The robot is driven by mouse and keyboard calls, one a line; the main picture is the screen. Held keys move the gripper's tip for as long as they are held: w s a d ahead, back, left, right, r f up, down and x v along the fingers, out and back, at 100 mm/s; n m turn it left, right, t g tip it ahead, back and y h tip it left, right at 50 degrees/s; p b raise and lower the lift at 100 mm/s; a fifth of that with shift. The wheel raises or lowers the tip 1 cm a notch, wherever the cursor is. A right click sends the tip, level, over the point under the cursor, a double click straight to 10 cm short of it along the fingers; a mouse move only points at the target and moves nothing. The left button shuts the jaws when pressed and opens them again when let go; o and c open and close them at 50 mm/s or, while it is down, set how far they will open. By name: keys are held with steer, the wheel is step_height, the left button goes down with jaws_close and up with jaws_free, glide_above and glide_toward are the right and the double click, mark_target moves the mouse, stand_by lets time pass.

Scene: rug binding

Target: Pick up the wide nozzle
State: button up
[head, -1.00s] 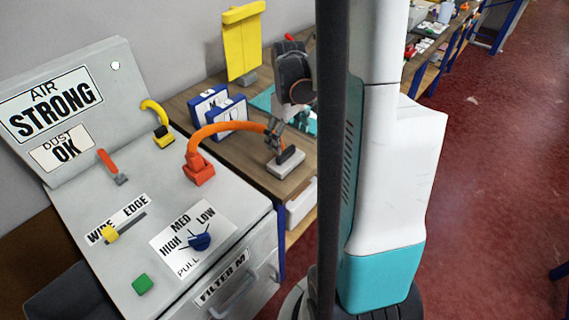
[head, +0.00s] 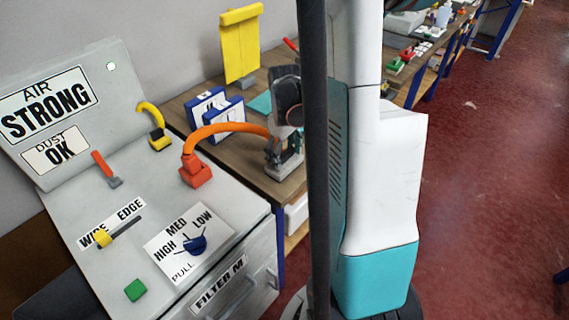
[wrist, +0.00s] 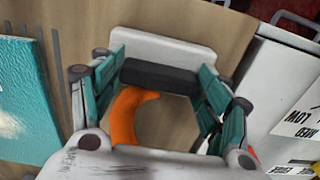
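The wide nozzle appears to be the pale block with a black bar on top; in the wrist view its pale base (wrist: 165,46) and black bar (wrist: 158,75) show. In the head view its pale base (head: 286,172) is on the wooden bench, partly hidden by my gripper (head: 283,152). An orange hose (head: 228,127) arches from a red-orange socket to it; the hose also shows in the wrist view (wrist: 124,115). My gripper (wrist: 161,72) is open, its teal fingers on either side of the black bar. Contact with the bar is unclear.
A grey control panel (head: 75,205) with knobs, levers and labels stands at left. Blue-framed white cards (head: 222,113) and a yellow upright board (head: 241,45) stand behind on the bench. A teal sheet (wrist: 22,100) lies beside my gripper. Red floor is clear at right.

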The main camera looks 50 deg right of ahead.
mark_target(285, 153)
steer(key=c, duration=0.5)
step_height(285, 153, up, 20)
steer(key=p, duration=0.6)
